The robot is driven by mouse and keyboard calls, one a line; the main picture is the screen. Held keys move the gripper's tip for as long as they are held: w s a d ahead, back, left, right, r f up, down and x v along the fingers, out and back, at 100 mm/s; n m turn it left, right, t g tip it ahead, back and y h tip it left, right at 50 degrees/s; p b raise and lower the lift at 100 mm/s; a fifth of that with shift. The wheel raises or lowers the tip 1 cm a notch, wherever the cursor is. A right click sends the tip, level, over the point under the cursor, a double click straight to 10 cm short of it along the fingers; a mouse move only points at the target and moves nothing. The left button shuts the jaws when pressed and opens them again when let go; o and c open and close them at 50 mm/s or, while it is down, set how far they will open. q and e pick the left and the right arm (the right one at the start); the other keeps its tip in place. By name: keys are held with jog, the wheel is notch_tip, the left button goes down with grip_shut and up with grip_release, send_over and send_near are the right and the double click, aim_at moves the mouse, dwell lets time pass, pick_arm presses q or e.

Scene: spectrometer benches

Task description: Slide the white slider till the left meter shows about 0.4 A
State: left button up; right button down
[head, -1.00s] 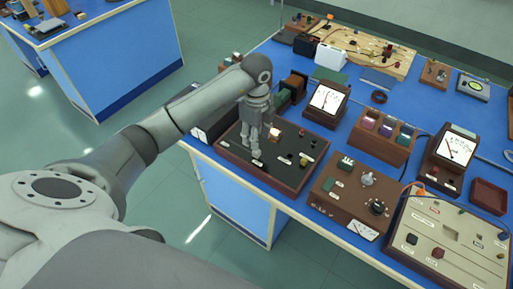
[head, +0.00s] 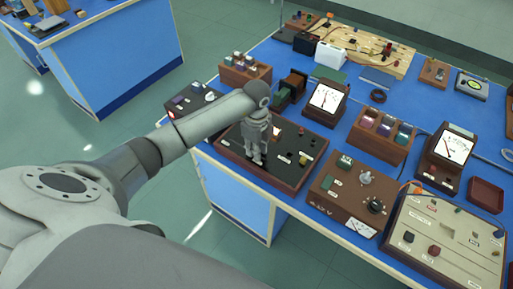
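My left gripper (head: 256,163) points down over the dark panel of a wood-framed board (head: 284,172) at the near left of the bench. Its fingers are small here, and I cannot tell whether they are apart or closed, or whether they touch anything. I cannot make out the white slider; the gripper may hide it. The left meter (head: 325,98) stands behind the board, with a white dial and a thin needle near mid-scale; its numbers are too small to read. A second meter (head: 453,149) stands farther right. My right gripper is out of view.
A brown box with knobs (head: 350,192) stands right of the board, and a beige panel (head: 440,245) lies beyond it. A three-part wooden box (head: 380,137) is behind. Another wooden box (head: 245,70) and a dark box (head: 195,99) lie near my arm.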

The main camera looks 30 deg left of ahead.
pick_arm(q)
grip_shut()
jog(key=shift+d, duration=0.1)
jog(key=shift+d, duration=0.25)
jog(key=o, duration=0.6)
grip_release()
jog(key=shift+r, duration=0.1)
notch_tip(320, 180, up, 12)
jog(key=shift+f, duration=0.1)
